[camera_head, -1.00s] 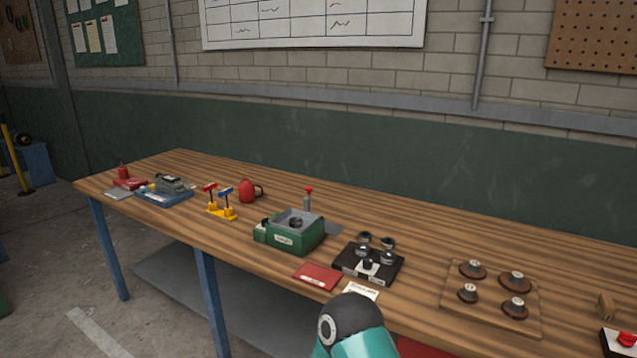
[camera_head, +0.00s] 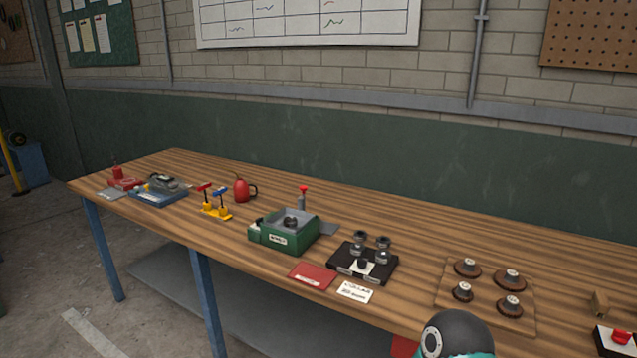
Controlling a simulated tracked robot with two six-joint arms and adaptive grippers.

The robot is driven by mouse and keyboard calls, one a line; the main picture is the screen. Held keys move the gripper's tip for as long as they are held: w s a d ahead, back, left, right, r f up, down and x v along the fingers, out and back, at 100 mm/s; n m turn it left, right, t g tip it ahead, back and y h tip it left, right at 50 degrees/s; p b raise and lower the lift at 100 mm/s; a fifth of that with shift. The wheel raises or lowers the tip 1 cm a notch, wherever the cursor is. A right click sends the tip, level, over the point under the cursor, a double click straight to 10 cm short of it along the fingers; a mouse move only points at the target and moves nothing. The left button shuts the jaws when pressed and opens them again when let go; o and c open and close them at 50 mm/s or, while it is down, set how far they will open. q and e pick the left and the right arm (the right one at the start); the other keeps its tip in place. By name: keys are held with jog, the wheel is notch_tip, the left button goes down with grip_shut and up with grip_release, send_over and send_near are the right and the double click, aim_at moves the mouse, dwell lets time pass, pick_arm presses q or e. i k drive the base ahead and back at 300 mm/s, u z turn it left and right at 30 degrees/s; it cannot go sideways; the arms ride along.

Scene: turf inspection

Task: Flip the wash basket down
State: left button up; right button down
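A green box-shaped unit (camera_head: 284,233) with a grey open top stands on the wooden workbench near the middle of the picture. A small dark round part (camera_head: 291,222) sits in its grey top; I cannot tell for certain whether this is the wash basket. Neither gripper shows. Only a black and teal joint of my arm shows at the bottom right, in front of the bench and well apart from the green unit.
A black stand with several metal cups (camera_head: 362,263), a red card (camera_head: 312,276) and a white label (camera_head: 355,292) lie right of the unit. A board with several knobs (camera_head: 486,290) is farther right. A red oil can (camera_head: 242,189) and yellow stand (camera_head: 216,210) are left.

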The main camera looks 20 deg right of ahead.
aim_at(304, 219)
jog(key=z, duration=0.1)
jog(key=i, duration=1)
jog(key=u, duration=0.1)
